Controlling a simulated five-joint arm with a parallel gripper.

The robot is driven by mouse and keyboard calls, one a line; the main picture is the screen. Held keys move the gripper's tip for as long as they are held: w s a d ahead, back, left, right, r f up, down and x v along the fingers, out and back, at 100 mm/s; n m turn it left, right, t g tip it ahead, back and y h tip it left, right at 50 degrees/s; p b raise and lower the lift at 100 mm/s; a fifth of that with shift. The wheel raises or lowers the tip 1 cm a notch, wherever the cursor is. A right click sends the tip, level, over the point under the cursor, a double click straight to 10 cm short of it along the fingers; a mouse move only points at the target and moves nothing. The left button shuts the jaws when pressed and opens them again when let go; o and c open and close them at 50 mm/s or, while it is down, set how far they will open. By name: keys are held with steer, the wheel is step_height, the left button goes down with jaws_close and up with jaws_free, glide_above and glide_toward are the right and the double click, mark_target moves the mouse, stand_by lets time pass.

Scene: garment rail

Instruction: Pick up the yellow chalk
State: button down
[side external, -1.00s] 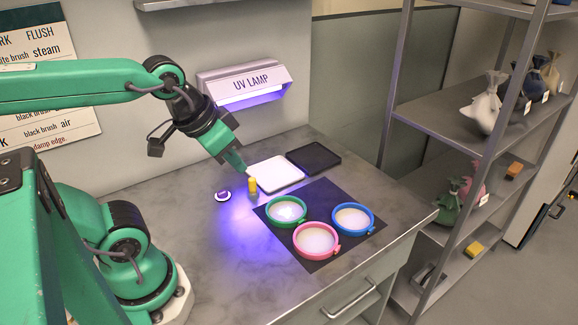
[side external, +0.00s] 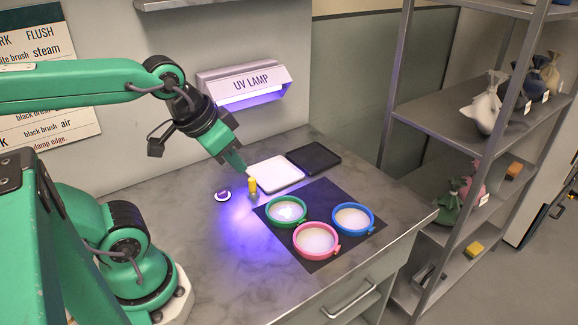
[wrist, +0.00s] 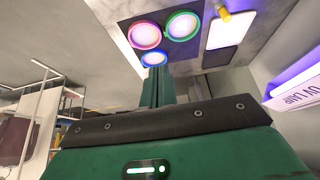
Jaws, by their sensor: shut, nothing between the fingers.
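The yellow chalk (side external: 252,185) stands upright on the grey worktop, just in front of the white tray (side external: 275,172). My gripper (side external: 238,168) is shut and empty, pointing down and to the right. In the side view its tip is just above and left of the chalk; I cannot tell how far apart they are in depth. In the wrist view the chalk (wrist: 224,14) is near the top edge, beside the white tray, and my shut gripper (wrist: 156,72) is well to its lower left.
A small purple item on a white disc (side external: 222,195) lies left of the chalk. Green (side external: 288,211), pink (side external: 316,239) and blue (side external: 353,219) rimmed round dishes sit on a black mat (side external: 285,235). A black tray (side external: 314,157) lies behind. A UV lamp (side external: 250,82) overhangs the worktop.

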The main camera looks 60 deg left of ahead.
stand_by(0.3)
steer(key=c, duration=1.2)
jaws_free()
steer(key=shift+w+a, duration=0.1)
steer(key=n+g, duration=0.2)
steer(key=g, duration=0.4)
glide_above(252, 179)
steer(key=d, duration=0.1)
step_height(252, 179, down, 14)
steer(key=shift+r, duration=0.1)
steer(key=shift+a+f, duration=0.35)
steer(key=shift+f, duration=0.1)
steer(key=shift+a+f, duration=0.15)
steer(key=shift+f, duration=3.75)
